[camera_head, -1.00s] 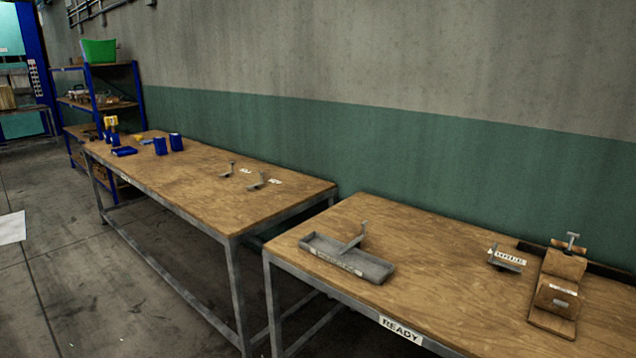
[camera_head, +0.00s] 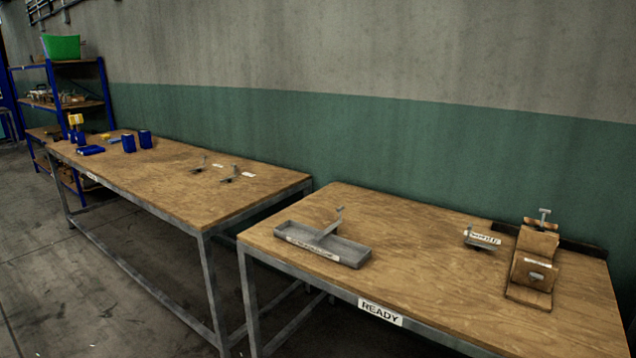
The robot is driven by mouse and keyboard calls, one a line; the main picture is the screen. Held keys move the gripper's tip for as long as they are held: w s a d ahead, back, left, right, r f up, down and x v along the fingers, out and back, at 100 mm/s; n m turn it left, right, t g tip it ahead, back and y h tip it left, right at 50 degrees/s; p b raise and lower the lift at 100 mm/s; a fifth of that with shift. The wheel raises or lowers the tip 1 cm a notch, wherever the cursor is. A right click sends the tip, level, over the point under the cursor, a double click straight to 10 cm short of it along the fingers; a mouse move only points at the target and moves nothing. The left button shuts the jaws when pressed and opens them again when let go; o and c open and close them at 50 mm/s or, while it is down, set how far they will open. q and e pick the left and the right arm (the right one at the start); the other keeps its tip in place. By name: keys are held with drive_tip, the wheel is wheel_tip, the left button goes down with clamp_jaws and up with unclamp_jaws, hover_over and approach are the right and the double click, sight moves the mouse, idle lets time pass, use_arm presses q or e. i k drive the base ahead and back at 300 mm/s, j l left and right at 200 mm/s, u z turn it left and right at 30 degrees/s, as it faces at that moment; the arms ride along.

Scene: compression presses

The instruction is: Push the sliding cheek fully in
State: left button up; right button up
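A wooden press (camera_head: 533,262) stands near the right end of the right-hand table. It has a wooden block at the front with a pale label, a block behind it, and a metal T-handle (camera_head: 544,215) sticking up at the back. I take one of these blocks to be the sliding cheek, but I cannot tell which, or how wide any gap between them is. Neither of my grippers shows in the head view.
The right-hand table (camera_head: 420,225) carries a grey tray (camera_head: 350,250) with a metal piece in it and a small metal part by a label (camera_head: 482,237). A "READY" sign (camera_head: 381,312) is on its front edge. The left table (camera_head: 170,190) holds blue items and small clamps.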

sight(535, 276)
drive_tip(key=l+z, duration=0.15)
drive_tip(key=z, duration=1.2)
drive_tip(key=i+l, duration=0.35)
drive_tip(key=i, duration=0.2)
